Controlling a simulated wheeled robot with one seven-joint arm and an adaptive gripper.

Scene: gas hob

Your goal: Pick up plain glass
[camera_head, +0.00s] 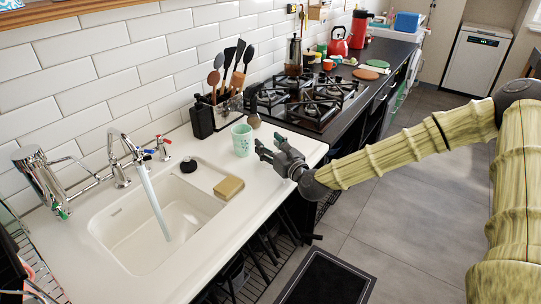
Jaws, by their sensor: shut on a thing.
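My gripper (264,148) is above the white counter right of the sink, its dark fingers pointing left. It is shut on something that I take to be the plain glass. The glass itself is too small or too clear to make out between the fingers. A pale green patterned cup (242,140) stands upright on the counter just left of the fingertips, with a small gap showing between them.
The sink (150,232) with running water is at left, a yellow sponge (229,188) on its edge. A black bottle (201,118), a utensil holder (228,106) and the gas hob (312,98) stand behind. Bare counter lies front right of the cup.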

